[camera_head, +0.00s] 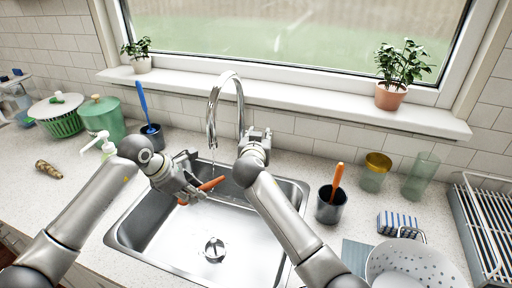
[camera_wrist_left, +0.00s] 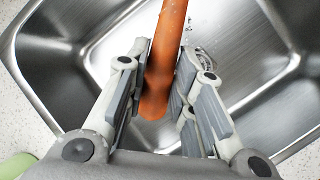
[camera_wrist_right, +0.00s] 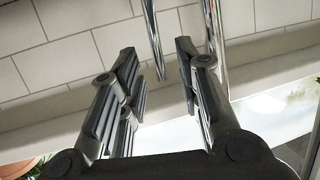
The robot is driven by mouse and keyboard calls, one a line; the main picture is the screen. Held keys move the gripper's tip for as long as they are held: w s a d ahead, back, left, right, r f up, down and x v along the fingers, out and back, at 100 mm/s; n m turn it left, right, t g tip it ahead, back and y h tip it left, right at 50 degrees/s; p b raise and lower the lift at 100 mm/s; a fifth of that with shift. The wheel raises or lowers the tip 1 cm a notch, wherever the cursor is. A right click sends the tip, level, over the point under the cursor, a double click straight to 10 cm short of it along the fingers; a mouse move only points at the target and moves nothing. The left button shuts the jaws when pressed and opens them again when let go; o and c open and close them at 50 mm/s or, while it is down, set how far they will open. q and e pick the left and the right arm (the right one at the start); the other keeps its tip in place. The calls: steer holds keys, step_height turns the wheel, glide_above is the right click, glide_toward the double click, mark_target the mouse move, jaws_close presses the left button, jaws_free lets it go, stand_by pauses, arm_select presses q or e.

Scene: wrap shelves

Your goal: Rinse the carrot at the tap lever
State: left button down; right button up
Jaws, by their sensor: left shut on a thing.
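My left gripper (camera_head: 190,182) is shut on the orange carrot (camera_head: 212,184) and holds it above the sink basin (camera_head: 160,232), below the tap's spout. In the left wrist view the carrot (camera_wrist_left: 168,45) sits between the fingers and points away. The chrome tap (camera_head: 241,100) arches behind the sink. A faint thin streak, apparently water, falls from its spout towards the carrot, and droplets show beside the carrot. My right gripper (camera_head: 258,135) is beside the tap's upright. In the right wrist view its fingers (camera_wrist_right: 160,75) are apart, with chrome pipes beyond. The tap lever cannot be made out.
A dark cup with an orange handle (camera_head: 338,176), a yellow glass (camera_head: 376,165), a white colander (camera_head: 410,262) and a dish rack (camera_head: 485,220) stand right of the sink. Green pots (camera_head: 102,118) and a soap bottle (camera_head: 107,146) stand left. Plants line the sill.

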steer(key=v, duration=0.9)
steer(key=shift+c, duration=0.4)
